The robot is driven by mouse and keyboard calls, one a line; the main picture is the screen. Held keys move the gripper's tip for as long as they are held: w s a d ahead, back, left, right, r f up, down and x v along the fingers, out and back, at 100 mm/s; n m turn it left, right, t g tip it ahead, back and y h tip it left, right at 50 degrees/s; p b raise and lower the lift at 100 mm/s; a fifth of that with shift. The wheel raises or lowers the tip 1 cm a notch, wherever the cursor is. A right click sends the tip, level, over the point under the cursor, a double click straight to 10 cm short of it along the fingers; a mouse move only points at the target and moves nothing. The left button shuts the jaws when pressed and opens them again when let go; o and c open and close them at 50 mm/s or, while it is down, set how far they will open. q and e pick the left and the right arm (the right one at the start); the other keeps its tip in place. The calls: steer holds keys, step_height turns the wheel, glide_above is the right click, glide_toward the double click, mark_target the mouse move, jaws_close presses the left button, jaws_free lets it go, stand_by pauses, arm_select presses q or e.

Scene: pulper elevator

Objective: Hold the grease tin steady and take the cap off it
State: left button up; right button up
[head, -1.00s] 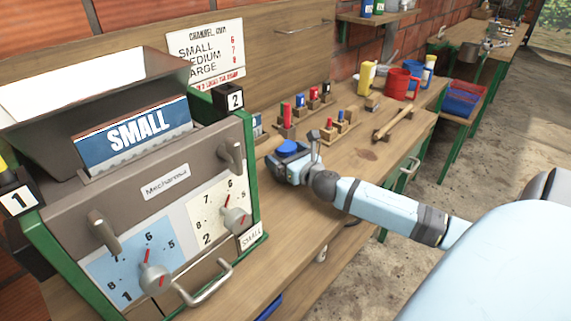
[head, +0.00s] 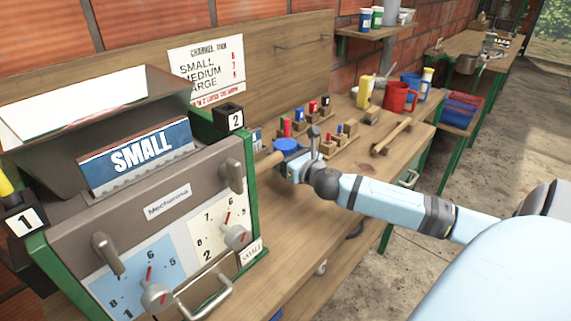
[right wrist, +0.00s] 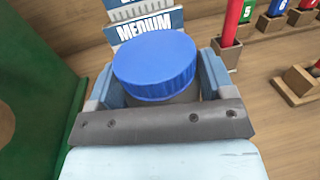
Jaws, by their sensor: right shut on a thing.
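The grease tin's round blue cap (head: 286,145) sits on top of the tin, which stands in my right gripper (head: 287,162) beside the grey machine. In the right wrist view the ribbed blue cap (right wrist: 155,65) is on, and a strip of the grey tin body (right wrist: 180,97) shows beneath it. The fingers of my right gripper (right wrist: 155,90) are closed around the body, one on each side, below the cap. Most of the body is hidden by the gripper. I cannot tell whether the tin touches the bench. My left gripper is not in view.
The machine (head: 165,200) with a SMALL sign stands close on the left. A tan wooden piece (head: 268,161) lies by the gripper. The front bench top (head: 335,215) is clear.

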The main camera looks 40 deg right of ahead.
step_height(320, 180, up, 15)
steer(key=p, duration=0.2)
steer(key=shift+f, duration=0.15)
steer(key=o, duration=0.5)
steer(key=shift+c, duration=0.2)
steer(key=c, duration=0.6)
